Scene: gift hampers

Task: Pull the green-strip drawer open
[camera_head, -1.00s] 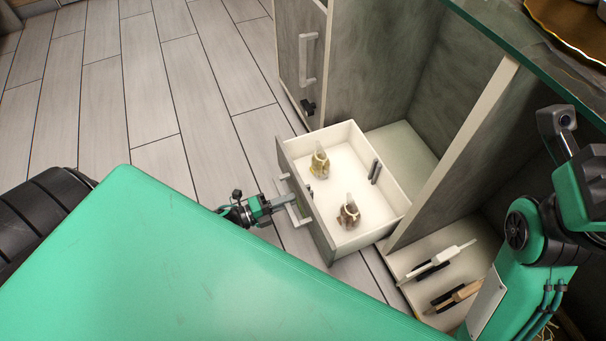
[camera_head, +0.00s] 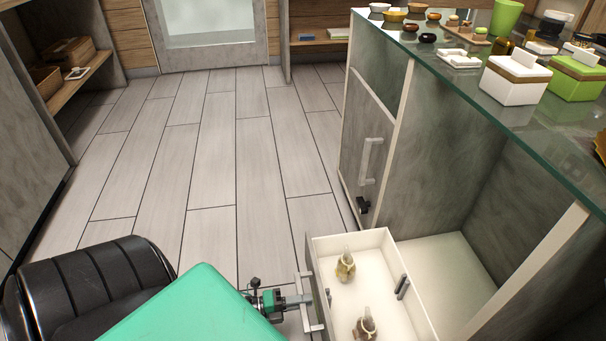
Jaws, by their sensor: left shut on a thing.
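A drawer (camera_head: 375,287) stands pulled out of the cabinet under the glass counter, its white inside showing. Two small wrapped bags lie in it: one (camera_head: 346,268) toward the back and one (camera_head: 366,325) nearer the bottom edge of the picture. The drawer's front is seen nearly edge-on, so I cannot make out a green strip. My left gripper (camera_head: 304,300) is shut on the drawer's pale bar handle (camera_head: 311,313), outside the front. The drawer's near end is cut off by the picture's edge. My right gripper is out of view.
A closed cabinet door with a handle (camera_head: 371,161) is beyond the drawer. The glass counter (camera_head: 440,75) carries bowls, a white box (camera_head: 515,80) and a green box (camera_head: 577,77). Shelves stand at the far left. The tiled floor (camera_head: 215,170) left of the cabinet is clear.

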